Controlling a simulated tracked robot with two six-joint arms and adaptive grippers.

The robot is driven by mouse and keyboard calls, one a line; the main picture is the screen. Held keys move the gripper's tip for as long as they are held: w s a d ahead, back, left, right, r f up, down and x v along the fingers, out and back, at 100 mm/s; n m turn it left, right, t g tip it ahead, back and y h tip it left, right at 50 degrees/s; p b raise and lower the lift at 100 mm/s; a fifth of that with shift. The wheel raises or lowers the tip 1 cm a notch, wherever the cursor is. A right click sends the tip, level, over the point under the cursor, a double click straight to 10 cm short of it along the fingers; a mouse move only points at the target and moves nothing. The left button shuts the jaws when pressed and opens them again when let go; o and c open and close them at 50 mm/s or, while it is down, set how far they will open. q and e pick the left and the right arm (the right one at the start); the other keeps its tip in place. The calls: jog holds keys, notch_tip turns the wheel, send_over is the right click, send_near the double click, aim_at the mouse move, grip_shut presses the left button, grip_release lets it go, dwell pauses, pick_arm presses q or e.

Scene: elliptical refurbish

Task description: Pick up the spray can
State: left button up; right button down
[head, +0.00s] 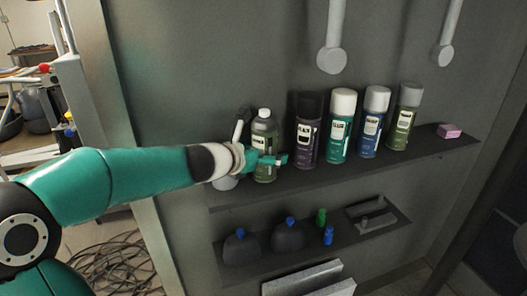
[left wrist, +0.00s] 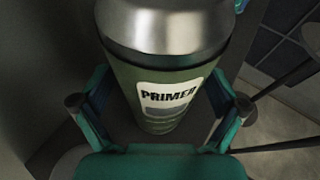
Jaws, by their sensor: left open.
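Several spray cans stand upright in a row on the upper shelf. The leftmost is an olive-green can (head: 264,137) with a pale top. My left gripper (head: 268,160) is at this can, and its teal fingers show in front of the can's body. In the left wrist view, a green can (left wrist: 155,72) with a silver top and a label reading PRIMER stands between the fingers of my open left gripper (left wrist: 160,115). Small gaps seem to show beside it; contact is unclear. My right gripper is not in view.
Right of it stand a black can (head: 307,135), a teal can (head: 340,130), a blue can (head: 373,125) and another olive can (head: 404,120), close together. A pink block (head: 449,131) lies at the shelf's right end. A lower shelf (head: 260,257) holds dark bottles.

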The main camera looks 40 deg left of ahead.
pick_arm(q)
jog(key=shift+r, duration=0.1)
jog(key=c, duration=1.4)
